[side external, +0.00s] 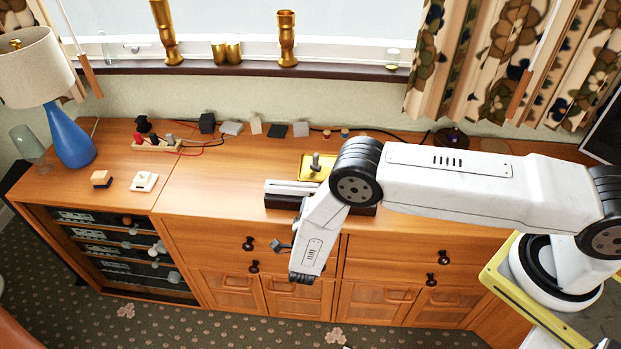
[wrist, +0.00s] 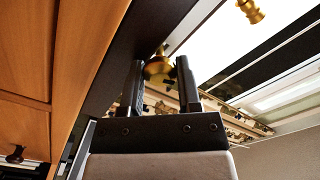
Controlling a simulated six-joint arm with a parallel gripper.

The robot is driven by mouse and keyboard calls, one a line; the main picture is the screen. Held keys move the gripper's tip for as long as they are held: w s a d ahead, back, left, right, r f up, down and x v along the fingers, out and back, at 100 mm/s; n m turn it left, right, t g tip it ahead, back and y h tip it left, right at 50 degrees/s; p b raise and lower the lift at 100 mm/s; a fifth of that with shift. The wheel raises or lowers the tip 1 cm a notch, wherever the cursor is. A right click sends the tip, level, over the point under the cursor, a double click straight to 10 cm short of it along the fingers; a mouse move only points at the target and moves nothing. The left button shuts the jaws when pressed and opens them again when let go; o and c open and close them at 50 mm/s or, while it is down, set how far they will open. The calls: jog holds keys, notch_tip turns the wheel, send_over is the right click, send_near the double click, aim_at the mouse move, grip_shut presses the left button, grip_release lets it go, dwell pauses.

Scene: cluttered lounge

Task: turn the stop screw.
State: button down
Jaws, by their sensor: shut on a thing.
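The stop screw (wrist: 158,68) shows in the wrist view as a round brass-coloured head on the dark side of a block. My gripper (wrist: 160,64) has one black finger on each side of the head and is shut on it. In the side external view the dark block (side external: 284,202) lies near the front edge of the cabinet top, with a pale rail (side external: 288,187) on it. Behind it is a yellow plate with a grey post (side external: 315,161). My arm hides the screw and my fingertips there.
A wooden cabinet front (wrist: 25,55) is close on the left in the wrist view. Several small blocks (side external: 231,128) line the back of the top. A blue lamp (side external: 70,137) and a power strip (side external: 154,144) stand at left.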

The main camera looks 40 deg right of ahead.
jog(key=shift+m, duration=1.6)
jog(key=shift+c, duration=1.5)
grip_release()
jog(key=shift+a, duration=0.1)
jog(key=v, duration=0.7)
jog(key=shift+s+a, duration=0.2)
jog(key=shift+s, duration=0.1)
